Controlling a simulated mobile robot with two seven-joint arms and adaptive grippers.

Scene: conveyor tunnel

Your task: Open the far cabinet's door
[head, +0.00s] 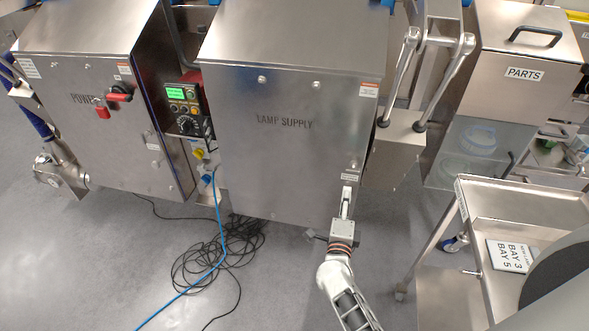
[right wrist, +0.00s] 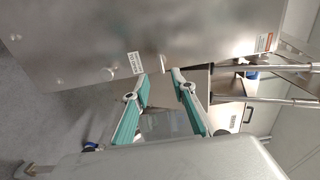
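The LAMP SUPPLY cabinet (head: 290,150) stands in the middle of the head view, with a flat steel front that looks shut. The POWER cabinet (head: 100,130) with red handles stands to its left. My right gripper (head: 346,198) is at the lower right part of the LAMP SUPPLY front. In the right wrist view, the right gripper (right wrist: 160,76) shows two teal-padded fingers apart and nothing between them. A small pale knob (right wrist: 155,64) on the steel front is close to the fingertips; I cannot tell whether they touch it. My left gripper is not in view.
A control box with a green screen (head: 185,105) hangs between the cabinets. Coiled black cable (head: 215,255) and a blue cable lie on the floor. A steel cart (head: 505,200) with a BAY sign stands at the right, below the PARTS bin (head: 525,60).

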